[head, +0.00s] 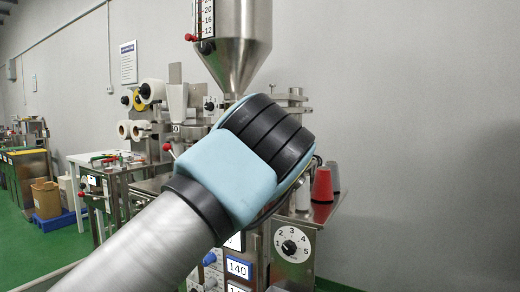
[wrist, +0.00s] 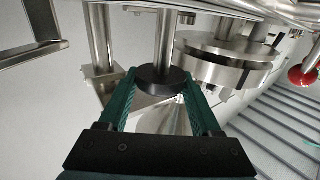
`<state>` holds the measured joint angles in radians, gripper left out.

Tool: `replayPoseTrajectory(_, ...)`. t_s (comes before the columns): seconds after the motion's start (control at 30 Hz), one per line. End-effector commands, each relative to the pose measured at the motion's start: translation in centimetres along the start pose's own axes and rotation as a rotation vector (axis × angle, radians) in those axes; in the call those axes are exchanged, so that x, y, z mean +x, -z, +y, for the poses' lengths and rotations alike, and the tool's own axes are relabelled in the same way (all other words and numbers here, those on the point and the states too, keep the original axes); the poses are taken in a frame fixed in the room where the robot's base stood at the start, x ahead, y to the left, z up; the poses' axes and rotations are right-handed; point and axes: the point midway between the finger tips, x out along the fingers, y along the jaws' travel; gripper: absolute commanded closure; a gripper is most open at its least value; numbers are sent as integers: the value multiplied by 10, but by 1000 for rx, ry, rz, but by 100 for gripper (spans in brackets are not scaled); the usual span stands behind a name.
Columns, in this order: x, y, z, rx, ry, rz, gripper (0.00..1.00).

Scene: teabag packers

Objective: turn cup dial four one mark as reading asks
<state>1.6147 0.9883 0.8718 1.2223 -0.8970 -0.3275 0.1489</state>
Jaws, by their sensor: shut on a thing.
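In the wrist view my gripper (wrist: 160,84) has its two green fingers on either side of a black round dial (wrist: 164,79), shut on it. The dial sits around an upright metal shaft (wrist: 166,35). No marks or numbers can be read on it. In the head view my arm's blue and black wrist covers the middle of the machine, hiding the fingers and the held dial. A white dial plate (head: 305,232) numbered 1 to 5 with a black knob (head: 289,247) shows at the lower right, apart from my arm. A display (head: 237,267) reads 140.
A steel hopper (head: 238,60) with a numbered scale (head: 205,20) stands above my wrist. In the wrist view a round metal plate assembly (wrist: 225,60) is close right of the dial, with a red knob (wrist: 303,76) farther right.

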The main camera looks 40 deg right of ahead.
Motion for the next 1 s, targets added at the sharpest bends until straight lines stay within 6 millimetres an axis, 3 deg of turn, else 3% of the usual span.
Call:
replayPoseTrajectory(0.03,0,-2,0,0,0,-3,90)
replayPoseTrajectory(0.07,0,-2,0,0,0,-3,31)
replayPoseTrajectory(0.3,0,-1,0,0,0,-2,5)
replayPoseTrajectory(0.67,-6,-2,0,-1,0,-2,5)
replayPoseTrajectory(1.0,-66,-3,2,-3,-3,-3,5)
